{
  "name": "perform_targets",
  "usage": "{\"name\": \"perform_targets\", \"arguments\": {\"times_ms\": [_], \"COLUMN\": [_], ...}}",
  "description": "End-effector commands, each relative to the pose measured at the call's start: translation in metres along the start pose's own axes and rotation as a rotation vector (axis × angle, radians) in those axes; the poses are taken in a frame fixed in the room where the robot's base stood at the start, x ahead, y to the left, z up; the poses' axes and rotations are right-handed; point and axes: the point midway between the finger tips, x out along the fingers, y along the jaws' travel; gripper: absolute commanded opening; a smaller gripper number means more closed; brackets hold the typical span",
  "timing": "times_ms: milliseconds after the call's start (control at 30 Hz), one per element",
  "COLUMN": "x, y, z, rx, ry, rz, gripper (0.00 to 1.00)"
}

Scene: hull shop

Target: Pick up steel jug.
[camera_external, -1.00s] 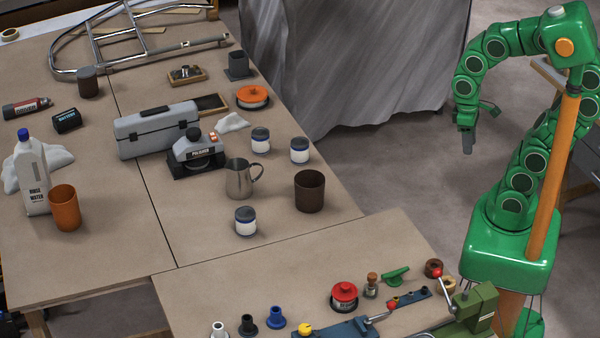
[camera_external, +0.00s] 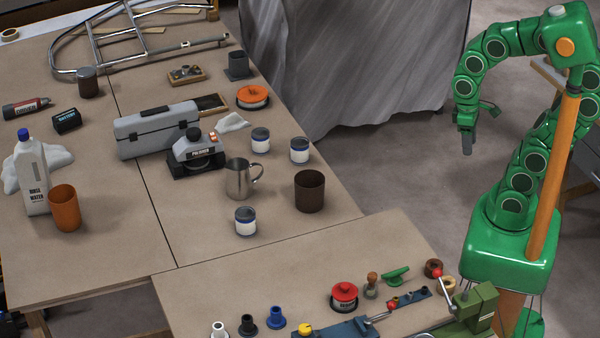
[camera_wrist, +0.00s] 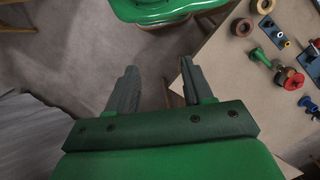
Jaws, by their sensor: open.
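The steel jug (camera_external: 238,180) stands upright on the large table, its handle toward the right. It is between the grey polisher and a dark brown cup. My gripper (camera_external: 467,146) hangs pointing down at the right, well away from the jug, over the floor beside the table. In the wrist view my gripper (camera_wrist: 156,85) shows two dark fingers spread apart with nothing between them. The jug does not show in the wrist view.
White tins with blue bands (camera_external: 245,221) and the brown cup (camera_external: 309,191) stand close around the jug. The polisher (camera_external: 197,153) and grey toolbox (camera_external: 157,129) are to its left. The nearer bench (camera_external: 240,285) carries a vise and small parts.

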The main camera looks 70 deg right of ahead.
Motion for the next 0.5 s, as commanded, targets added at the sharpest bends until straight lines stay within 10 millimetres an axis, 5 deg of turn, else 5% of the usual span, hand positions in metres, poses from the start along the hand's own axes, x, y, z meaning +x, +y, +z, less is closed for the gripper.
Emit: {"name": "perform_targets", "arguments": {"times_ms": [167,500], "x": [0.0,0.0], "y": [0.0,-0.0041], "z": [0.0,-0.0033], "rx": [0.0,0.001], "ry": [0.0,-0.001], "rz": [0.0,-0.013], "gripper": [0.77,0.77]}}
